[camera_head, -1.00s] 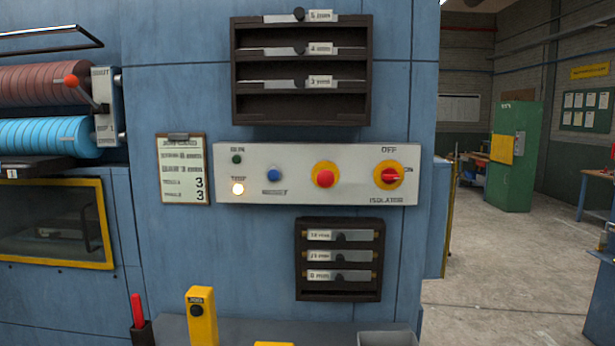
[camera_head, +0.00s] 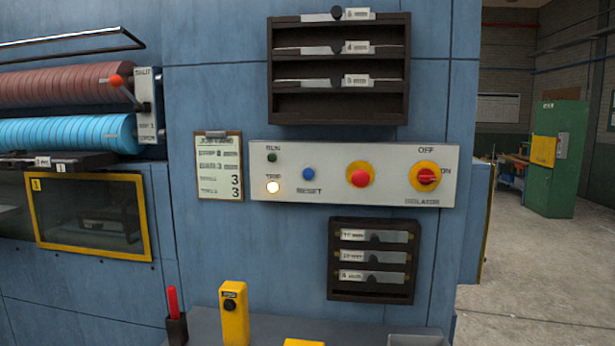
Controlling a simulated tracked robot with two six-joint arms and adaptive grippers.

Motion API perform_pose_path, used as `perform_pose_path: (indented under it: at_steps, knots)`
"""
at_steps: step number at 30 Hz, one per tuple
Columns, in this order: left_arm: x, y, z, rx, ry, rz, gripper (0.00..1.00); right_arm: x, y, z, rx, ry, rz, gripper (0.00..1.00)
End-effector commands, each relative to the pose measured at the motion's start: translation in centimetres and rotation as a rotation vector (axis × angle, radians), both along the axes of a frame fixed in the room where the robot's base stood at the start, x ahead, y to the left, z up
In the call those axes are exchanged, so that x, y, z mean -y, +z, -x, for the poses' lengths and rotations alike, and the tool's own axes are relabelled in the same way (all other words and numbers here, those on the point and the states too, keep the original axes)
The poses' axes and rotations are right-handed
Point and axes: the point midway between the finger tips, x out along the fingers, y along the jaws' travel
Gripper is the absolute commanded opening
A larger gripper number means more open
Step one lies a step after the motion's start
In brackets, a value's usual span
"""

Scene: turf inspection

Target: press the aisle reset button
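A pale control panel (camera_head: 385,192) is fixed to the blue machine wall. On it is a blue button (camera_head: 308,174) labelled RESET. Left of the button are a dark RUN lamp (camera_head: 272,157) and a lit TRIP lamp (camera_head: 273,187). Right of it are a red mushroom button (camera_head: 360,178) on a yellow collar and a red-and-yellow isolator switch (camera_head: 426,177) marked OFF and ON. I see no button labelled as an aisle reset. A yellow box with a dark round button (camera_head: 233,312) stands at the bottom; its marking is too small to read. Neither gripper shows.
A ledge (camera_head: 275,328) runs along the bottom, with a red-handled tool (camera_head: 173,301) in a dark holder and a grey bin (camera_head: 418,340). Dark racks (camera_head: 340,110) hang above and below the panel. Rollers are at left. Open floor (camera_head: 530,290) lies at right beside a green cabinet (camera_head: 562,150).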

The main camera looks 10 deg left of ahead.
Motion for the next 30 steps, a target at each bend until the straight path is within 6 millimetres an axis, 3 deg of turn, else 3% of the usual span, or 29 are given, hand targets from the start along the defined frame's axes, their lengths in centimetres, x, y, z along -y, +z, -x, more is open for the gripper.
perform_pose_path:
  at_steps: [1, 6, 30]
  knots:
    - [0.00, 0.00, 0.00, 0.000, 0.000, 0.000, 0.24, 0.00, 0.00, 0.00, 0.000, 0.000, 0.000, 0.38]
    - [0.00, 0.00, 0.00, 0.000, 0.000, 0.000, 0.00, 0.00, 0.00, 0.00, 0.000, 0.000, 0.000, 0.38]
    - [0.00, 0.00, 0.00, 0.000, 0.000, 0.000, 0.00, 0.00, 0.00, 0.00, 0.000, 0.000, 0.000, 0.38]
